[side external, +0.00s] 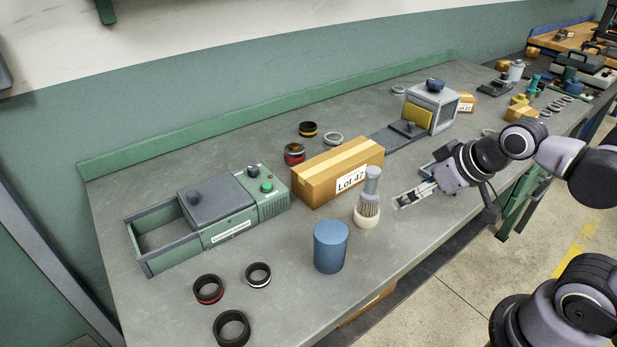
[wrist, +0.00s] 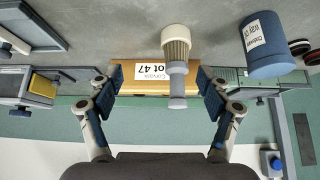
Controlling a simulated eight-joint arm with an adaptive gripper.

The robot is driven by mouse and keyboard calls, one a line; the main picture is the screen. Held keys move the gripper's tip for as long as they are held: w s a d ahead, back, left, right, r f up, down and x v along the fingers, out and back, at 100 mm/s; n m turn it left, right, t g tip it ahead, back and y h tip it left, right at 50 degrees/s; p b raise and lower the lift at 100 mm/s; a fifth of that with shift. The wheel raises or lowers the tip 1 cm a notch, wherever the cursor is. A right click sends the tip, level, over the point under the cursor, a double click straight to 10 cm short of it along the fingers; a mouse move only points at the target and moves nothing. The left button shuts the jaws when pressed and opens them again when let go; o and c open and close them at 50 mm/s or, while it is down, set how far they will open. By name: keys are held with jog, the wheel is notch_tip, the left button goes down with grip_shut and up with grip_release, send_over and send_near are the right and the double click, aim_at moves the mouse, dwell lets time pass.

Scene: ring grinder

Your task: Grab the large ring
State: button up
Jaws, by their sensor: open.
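Three dark rings lie flat on the front left of the bench in the side view: a plain black ring (side external: 231,328), a red-banded ring (side external: 208,289) and a white-banded ring (side external: 258,275). The black ring nearest the camera looks largest, though I cannot be sure of its true size. Two dark rings (wrist: 300,47) show partly at the right edge of the wrist view. My gripper (side external: 408,196) is open and empty at the bench's front, right of the brush and far from these rings. Its spread fingers (wrist: 160,82) frame the box in the wrist view.
A brush (side external: 367,200) and a blue canister (side external: 330,246) stand between my gripper and the front rings. A cardboard Lot 47 box (side external: 325,172) is behind them. The green grinder (side external: 220,205) with an open tray sits at left. More rings (side external: 294,154) lie behind the box.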

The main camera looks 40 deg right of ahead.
jog(key=shift+o, duration=0.2)
dwell(0.3)
jog(key=w+a+r+n+g+y, duration=0.1)
jog(key=w+a+r+n, duration=0.1)
jog(key=a+n, duration=0.15)
jog(key=w+a+r+n+g, duration=0.1)
jog(key=w+a+n, duration=0.1)
jog(key=a, duration=0.3)
jog(key=n+g+h, duration=0.1)
jog(key=n+g, duration=0.4)
jog(key=n, duration=0.9)
send_over(233, 334)
notch_tip(233, 334, down, 2)
jog(key=f, duration=0.5)
jog(key=shift+s+d+f, duration=0.15)
jog(key=shift+s+f, duration=0.05)
jog(key=shift+s, duration=0.05)
jog(key=shift+w+f, duration=0.15)
jog(key=shift+f, duration=1.15)
jog(key=shift+w+f, duration=0.1)
jog(key=shift+f, duration=1.2)
jog(key=shift+c, duration=0.3)
